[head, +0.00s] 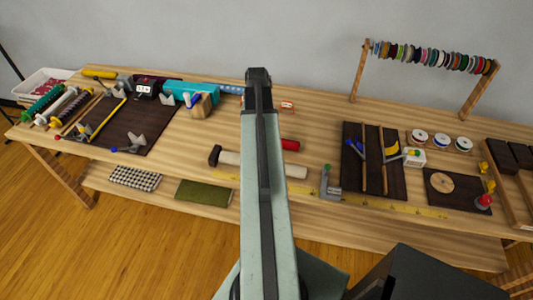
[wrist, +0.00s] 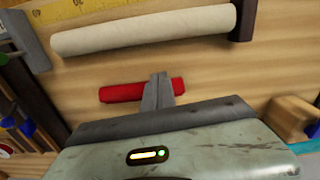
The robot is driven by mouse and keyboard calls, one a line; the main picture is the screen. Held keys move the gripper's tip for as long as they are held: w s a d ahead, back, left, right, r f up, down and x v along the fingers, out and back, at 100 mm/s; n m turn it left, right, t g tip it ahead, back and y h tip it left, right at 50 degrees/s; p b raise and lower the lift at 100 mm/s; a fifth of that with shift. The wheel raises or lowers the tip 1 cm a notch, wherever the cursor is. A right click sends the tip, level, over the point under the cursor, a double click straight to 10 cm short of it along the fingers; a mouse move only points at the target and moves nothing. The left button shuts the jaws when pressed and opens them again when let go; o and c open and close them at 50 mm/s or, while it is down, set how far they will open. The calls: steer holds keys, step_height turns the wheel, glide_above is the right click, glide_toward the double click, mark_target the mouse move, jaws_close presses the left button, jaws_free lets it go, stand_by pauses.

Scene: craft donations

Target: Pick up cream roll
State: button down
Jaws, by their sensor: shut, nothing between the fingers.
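The cream roll (head: 230,158) lies on the wooden table in the head view, crossing behind my arm, which hides its middle. In the wrist view the cream roll (wrist: 145,31) lies across the top, with a dark block at its right end. My gripper (head: 258,72) is shut and empty. In the wrist view my gripper (wrist: 159,78) shows in front of a red roll, apart from the cream roll. I cannot tell whether the fingers touch the red roll.
The red roll (head: 290,145) lies just behind the cream roll. A yellow measuring tape (head: 390,206) runs along the front edge. A grey clamp (head: 328,184) stands at right. Dark boards with tools lie on both sides. A thread rack (head: 430,56) stands at the back right.

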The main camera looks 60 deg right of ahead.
steer(key=shift+m, duration=0.5)
steer(key=s+f+b, duration=0.1)
steer(key=f+b, duration=0.2)
steer(key=s+d+f+b, duration=0.1)
steer(key=f+b, duration=0.3)
steer(key=s+d+f+b, duration=0.1)
steer(key=f+b, duration=0.2)
steer(key=shift+d+f, duration=0.15)
steer(key=shift+d, duration=0.1)
steer(key=a, duration=0.2)
steer(key=s+a, duration=0.1)
steer(key=shift+a+r, duration=0.25)
steer(key=shift+a, duration=0.05)
steer(key=shift+s+a, duration=0.1)
steer(key=shift+a, duration=0.05)
